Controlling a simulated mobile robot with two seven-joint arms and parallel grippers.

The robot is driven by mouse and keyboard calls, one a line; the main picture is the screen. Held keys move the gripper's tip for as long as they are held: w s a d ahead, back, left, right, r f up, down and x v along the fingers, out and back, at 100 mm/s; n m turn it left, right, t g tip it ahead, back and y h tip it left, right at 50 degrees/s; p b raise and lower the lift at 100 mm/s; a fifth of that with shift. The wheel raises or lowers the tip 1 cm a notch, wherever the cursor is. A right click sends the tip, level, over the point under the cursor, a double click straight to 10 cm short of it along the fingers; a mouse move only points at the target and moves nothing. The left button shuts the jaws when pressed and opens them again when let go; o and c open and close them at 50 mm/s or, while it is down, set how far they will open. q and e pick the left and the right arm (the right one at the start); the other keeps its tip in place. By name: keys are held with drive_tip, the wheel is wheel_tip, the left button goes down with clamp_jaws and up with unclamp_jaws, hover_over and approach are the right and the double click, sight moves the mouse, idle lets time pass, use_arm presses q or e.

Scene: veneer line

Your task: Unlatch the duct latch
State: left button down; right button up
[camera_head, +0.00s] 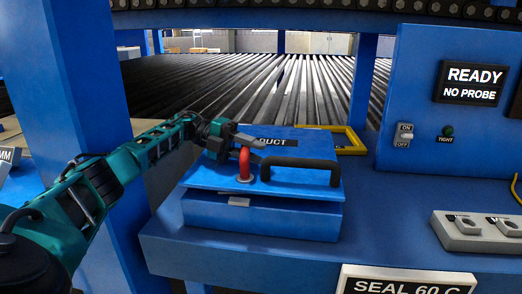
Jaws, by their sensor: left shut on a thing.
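The duct box (262,220) is a blue box with a lid marked "DUCT" and a black bar handle (300,163) on top. The fingers partly cover the lever's top and the lid label. A small grey tab (239,201) shows on the box front below the lever. My right gripper is not in view.
A blue control panel (432,105) at the right has an on/off switch (404,134) and a display (472,82) reading "READY NO PROBE". A yellow frame (351,142) lies behind the box. A blue post (85,90) stands close to my left arm. A grey holder (480,232) sits at the right.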

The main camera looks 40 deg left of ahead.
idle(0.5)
use_arm(q)
drive_tip(key=c, duration=1)
unclamp_jaws()
drive_tip(key=shift+w, duration=0.1)
drive_tip(key=shift+b+v, duration=0.6)
drive_tip(key=shift+v, duration=3.1)
